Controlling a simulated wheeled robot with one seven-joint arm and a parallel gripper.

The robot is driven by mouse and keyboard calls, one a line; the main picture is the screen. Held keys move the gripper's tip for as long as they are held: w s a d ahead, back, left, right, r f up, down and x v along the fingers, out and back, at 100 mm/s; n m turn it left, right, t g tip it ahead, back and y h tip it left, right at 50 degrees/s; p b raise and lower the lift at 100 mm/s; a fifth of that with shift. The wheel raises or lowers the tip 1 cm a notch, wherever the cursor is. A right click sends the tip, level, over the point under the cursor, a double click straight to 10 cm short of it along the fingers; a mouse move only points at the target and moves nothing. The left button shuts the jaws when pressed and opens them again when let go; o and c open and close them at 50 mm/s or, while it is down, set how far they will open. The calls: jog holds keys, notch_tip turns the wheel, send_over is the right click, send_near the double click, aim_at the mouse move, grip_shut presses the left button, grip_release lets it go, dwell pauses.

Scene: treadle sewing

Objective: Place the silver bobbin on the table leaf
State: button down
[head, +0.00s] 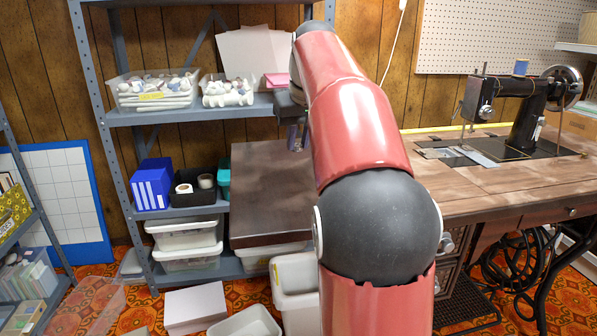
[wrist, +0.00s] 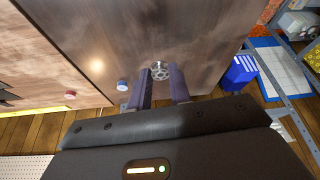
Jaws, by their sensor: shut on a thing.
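The silver bobbin (wrist: 160,67) is a small, round, spoked metal disc between my fingertips in the wrist view. My gripper (wrist: 161,77) is shut on it, above the table leaf. I cannot tell whether the bobbin touches the surface. The table leaf (wrist: 130,25) is a broad, dark brown wooden panel below the fingers. It also shows in the head view (head: 268,195), left of my arm. In the head view my gripper (head: 297,138) shows small over the leaf's far part, partly hidden by my arm, and the bobbin cannot be made out.
A metal shelf (head: 180,115) with bins is at left. The sewing machine (head: 520,110) stands at right. Much of the leaf is bare.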

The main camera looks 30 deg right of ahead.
aim_at(297, 170)
jog(key=shift+f+b, duration=0.75)
jog(key=shift+f, duration=1.65)
jog(key=shift+f, duration=0.1)
jog(key=c, duration=1.3)
grip_release()
jog(key=shift+r, duration=0.2)
jog(key=p+v, duration=0.3)
jog(key=v, duration=0.8)
jog(key=shift+s+r, duration=0.25)
jog(key=shift+r, duration=0.1)
